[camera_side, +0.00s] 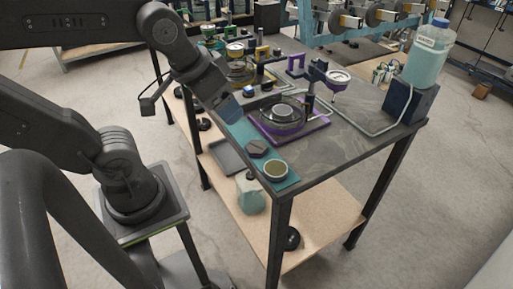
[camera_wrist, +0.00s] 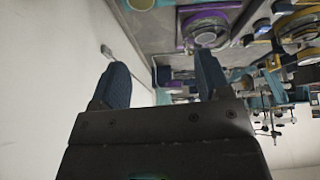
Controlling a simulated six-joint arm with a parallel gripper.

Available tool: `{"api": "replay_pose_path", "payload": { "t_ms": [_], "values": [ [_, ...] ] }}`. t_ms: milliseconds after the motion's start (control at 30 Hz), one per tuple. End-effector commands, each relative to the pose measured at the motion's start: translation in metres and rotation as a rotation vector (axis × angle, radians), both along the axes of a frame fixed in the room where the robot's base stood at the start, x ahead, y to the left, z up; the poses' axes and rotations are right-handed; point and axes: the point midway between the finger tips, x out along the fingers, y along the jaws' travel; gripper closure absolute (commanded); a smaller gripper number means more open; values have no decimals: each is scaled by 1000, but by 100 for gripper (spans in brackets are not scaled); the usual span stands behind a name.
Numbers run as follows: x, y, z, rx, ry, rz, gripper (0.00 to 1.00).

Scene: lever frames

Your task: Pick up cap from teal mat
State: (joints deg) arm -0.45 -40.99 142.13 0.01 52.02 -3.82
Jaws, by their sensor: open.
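The teal mat (camera_side: 236,128) lies along the near left edge of the dark bench in the side view. A dark faceted cap (camera_side: 258,148) rests on it. An open round jar (camera_side: 275,170) with a tan top stands on the mat's near end. My gripper (camera_side: 232,112) is over the mat's far part, up and left of the cap, apart from it. In the wrist view my gripper (camera_wrist: 160,80) is open, with two blue fingers spread and nothing between them. I cannot clearly make out the cap in the wrist view.
A purple tray (camera_side: 310,132) with a round device stands right of the mat. A purple funnel (camera_side: 338,77) is beyond it. A bottle (camera_side: 428,52) stands on a dark block at the bench's right corner. The bench's right front is clear.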

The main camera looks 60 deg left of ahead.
Motion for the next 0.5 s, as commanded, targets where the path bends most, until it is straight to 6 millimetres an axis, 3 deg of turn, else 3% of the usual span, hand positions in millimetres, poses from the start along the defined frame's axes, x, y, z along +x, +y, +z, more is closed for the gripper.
{"api": "replay_pose_path", "payload": {
  "t_ms": [167, 500],
  "values": [
    [30, 11, -7, -133, 130, 347, 30],
    [92, 40, -43, -314, 351, 1179, 30]
  ]
}}
